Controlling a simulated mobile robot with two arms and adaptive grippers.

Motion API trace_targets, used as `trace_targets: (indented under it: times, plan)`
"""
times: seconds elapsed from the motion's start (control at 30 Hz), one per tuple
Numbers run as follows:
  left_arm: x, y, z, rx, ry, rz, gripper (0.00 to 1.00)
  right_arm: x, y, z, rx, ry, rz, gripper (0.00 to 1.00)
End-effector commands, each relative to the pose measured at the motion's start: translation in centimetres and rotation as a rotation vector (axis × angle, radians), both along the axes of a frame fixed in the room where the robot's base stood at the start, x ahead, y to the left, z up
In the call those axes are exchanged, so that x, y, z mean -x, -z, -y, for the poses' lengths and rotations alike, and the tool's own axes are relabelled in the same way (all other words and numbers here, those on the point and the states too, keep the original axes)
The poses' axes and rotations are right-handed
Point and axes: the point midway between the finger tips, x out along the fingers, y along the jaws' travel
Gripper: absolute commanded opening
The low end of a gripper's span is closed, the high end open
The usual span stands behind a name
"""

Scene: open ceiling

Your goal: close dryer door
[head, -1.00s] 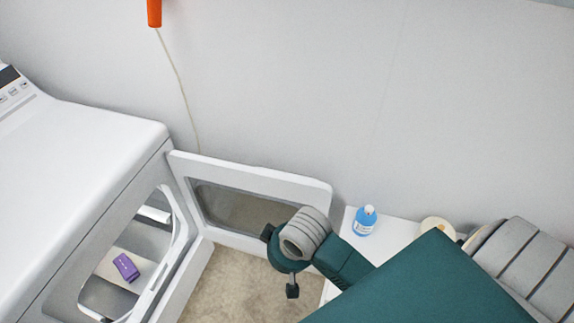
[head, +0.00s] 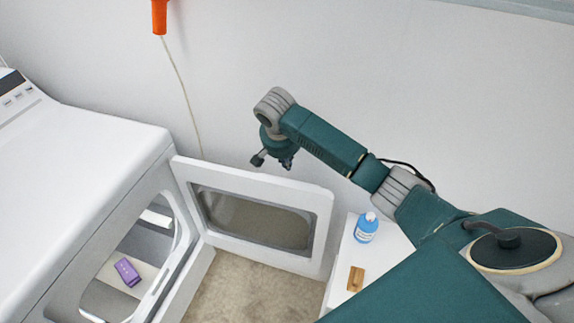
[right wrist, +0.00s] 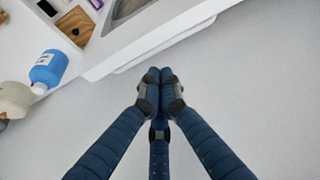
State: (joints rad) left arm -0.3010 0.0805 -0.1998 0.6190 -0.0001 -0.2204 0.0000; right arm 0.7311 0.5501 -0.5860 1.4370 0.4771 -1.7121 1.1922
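The dryer (head: 85,150) is at the left of the head view, its front opening uncovered. Its white door (head: 300,195) with a dark window stands wide open, sticking out to the right. My right gripper (head: 272,161) is just above the door's top edge in the picture, near the wall, apparently without touching the door. In the right wrist view its fingers (right wrist: 160,76) come together at the tips with nothing between them, and the door (right wrist: 145,45) runs along the top. My left gripper is not in view.
A purple box (head: 127,271) lies inside the dryer. A white stand (head: 340,270) right of the door holds a blue bottle (head: 366,228) and a wooden block (head: 355,279). An orange object (head: 159,15) with a cord hangs on the wall. Carpet lies below the door.

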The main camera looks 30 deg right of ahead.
Motion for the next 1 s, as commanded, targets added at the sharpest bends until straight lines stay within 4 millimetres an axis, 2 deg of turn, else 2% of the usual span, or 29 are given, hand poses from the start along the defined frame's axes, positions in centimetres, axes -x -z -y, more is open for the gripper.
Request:
trace_targets:
  times: [0.2,0.4,0.6,1.0]
  plan:
    - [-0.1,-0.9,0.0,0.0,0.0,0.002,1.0,-0.8,3.9,1.1,0.001,0.0,-0.004,0.0]
    - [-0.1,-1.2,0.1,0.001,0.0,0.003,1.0,-1.5,6.5,1.7,0.001,-0.002,-0.001,0.0]
    - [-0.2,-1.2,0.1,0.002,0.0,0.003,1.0,-1.7,7.4,1.9,0.001,-0.004,0.0,0.0]
    - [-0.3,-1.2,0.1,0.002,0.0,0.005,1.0,-1.7,7.5,1.7,-0.001,0.003,0.001,0.0]
